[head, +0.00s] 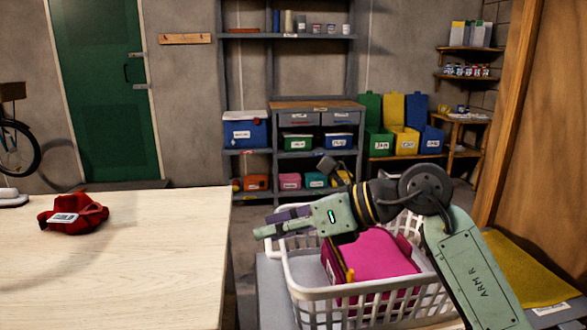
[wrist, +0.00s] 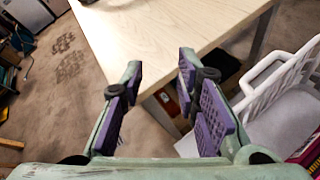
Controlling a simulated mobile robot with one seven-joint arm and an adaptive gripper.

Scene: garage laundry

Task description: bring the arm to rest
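My gripper (head: 272,224) reaches leftward in the head view, over the near-left rim of a white laundry basket (head: 345,295). In the wrist view my gripper (wrist: 158,90) shows two fingers with purple pads, spread apart with nothing between them. Past the fingertips the wrist view shows the corner of the pale wooden table (wrist: 175,35). My arm (head: 465,255) comes in from the lower right in the head view and hides part of the basket.
A magenta item (head: 370,256) lies in the basket, which also shows in the wrist view (wrist: 275,80). A red cloth item with a white tag (head: 75,213) is on the table (head: 130,265). Shelving (head: 318,105) with bins stands behind. A yellow mat (head: 525,268) lies at right.

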